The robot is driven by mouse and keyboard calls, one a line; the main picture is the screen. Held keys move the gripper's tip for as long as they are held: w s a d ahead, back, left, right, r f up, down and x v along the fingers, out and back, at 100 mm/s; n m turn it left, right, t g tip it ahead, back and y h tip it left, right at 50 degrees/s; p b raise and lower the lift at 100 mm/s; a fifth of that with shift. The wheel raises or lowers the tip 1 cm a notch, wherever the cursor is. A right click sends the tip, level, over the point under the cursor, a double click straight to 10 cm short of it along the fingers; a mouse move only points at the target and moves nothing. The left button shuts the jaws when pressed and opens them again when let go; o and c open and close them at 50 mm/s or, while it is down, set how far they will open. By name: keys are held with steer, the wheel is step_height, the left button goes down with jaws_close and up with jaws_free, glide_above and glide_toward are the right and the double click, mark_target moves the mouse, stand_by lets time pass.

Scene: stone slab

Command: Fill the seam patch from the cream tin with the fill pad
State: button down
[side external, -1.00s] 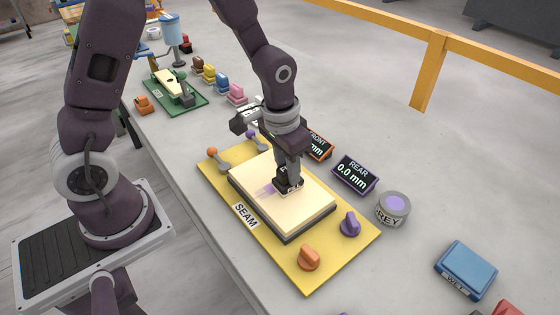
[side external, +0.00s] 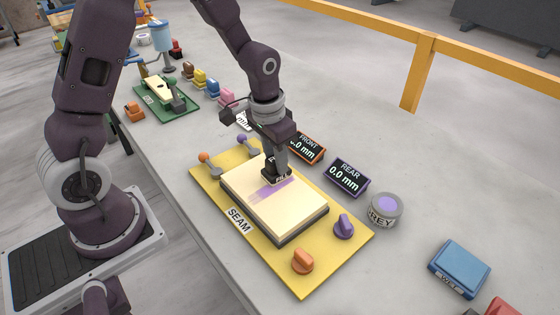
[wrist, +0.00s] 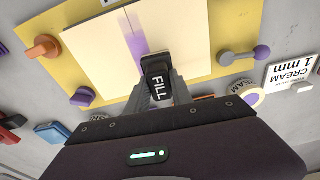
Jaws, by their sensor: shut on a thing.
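My gripper (side external: 276,164) is shut on the black fill pad (wrist: 157,82), whose white FILL label faces the wrist camera. The pad (side external: 277,178) is low over the far side of the cream slab (side external: 300,207); I cannot tell whether it touches. A purple streak (side external: 266,192) crosses the slab's top beside the pad. In the wrist view the streak (wrist: 136,40) runs from the upper edge toward the pad. The slab sits on the yellow SEAM board (side external: 208,200). A round tin with a CREAM label (wrist: 240,112) is partly hidden at right in the wrist view.
Orange (side external: 302,260) and purple (side external: 344,225) knobs stand on the board's near end. FRONT (side external: 308,147) and REAR (side external: 347,177) displays stand behind; REAR reads 0.0 mm. A grey-labelled tin (side external: 385,209) with purple contents and a blue WET block (side external: 460,268) are at right.

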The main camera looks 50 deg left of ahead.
steer(key=shift+r, duration=3.05)
steer(key=shift+r, duration=1.5)
